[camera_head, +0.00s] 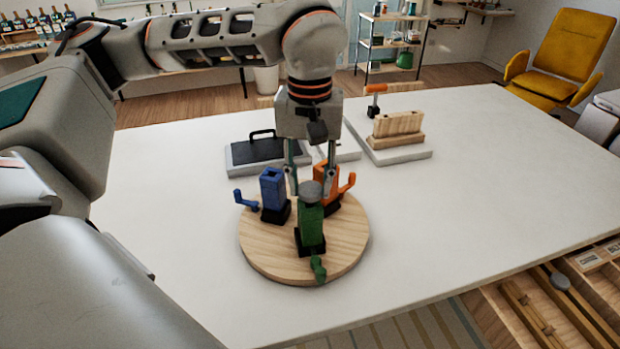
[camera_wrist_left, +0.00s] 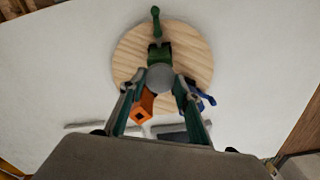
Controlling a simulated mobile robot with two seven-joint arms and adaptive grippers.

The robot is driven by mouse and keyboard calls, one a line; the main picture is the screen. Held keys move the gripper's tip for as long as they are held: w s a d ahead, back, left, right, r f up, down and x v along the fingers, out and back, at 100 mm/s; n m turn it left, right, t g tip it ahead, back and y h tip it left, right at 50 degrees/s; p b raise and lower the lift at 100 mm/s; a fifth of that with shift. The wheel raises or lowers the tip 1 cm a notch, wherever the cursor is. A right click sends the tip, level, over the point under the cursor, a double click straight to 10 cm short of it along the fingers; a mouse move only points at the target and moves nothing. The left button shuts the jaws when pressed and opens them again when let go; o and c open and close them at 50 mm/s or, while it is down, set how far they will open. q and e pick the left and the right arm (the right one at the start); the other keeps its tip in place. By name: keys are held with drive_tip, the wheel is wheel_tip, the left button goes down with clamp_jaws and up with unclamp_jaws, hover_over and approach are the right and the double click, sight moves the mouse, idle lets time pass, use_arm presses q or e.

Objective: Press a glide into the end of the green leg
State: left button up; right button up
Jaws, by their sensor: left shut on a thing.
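The green leg (camera_head: 310,222) stands upright in a black clamp on a round wooden board (camera_head: 262,259), with a green handle at its near side. A grey round glide (camera_head: 311,189) is over the leg's top end; it also shows in the left wrist view (camera_wrist_left: 160,79). I cannot tell whether it touches the leg or how deep it sits. My left gripper (camera_head: 311,186) points down from above, its fingers either side of the glide and shut on it. The glide hides the leg's end. My right gripper is in neither view.
A blue leg (camera_head: 271,189) and an orange leg (camera_head: 325,174) stand close by on the same board, their handles sticking out. A black-topped tray (camera_head: 266,151) and a wooden block (camera_head: 397,126) lie behind. An open drawer (camera_head: 550,308) is at lower right. The table's right side is clear.

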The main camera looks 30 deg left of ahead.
sight(310, 188)
use_arm(q)
drive_tip(key=shift+f+b, duration=0.45)
drive_tip(key=shift+f, duration=0.75)
drive_tip(key=o, duration=0.9)
wheel_tip(310, 188, up, 12)
drive_tip(key=shift+r, duration=0.1)
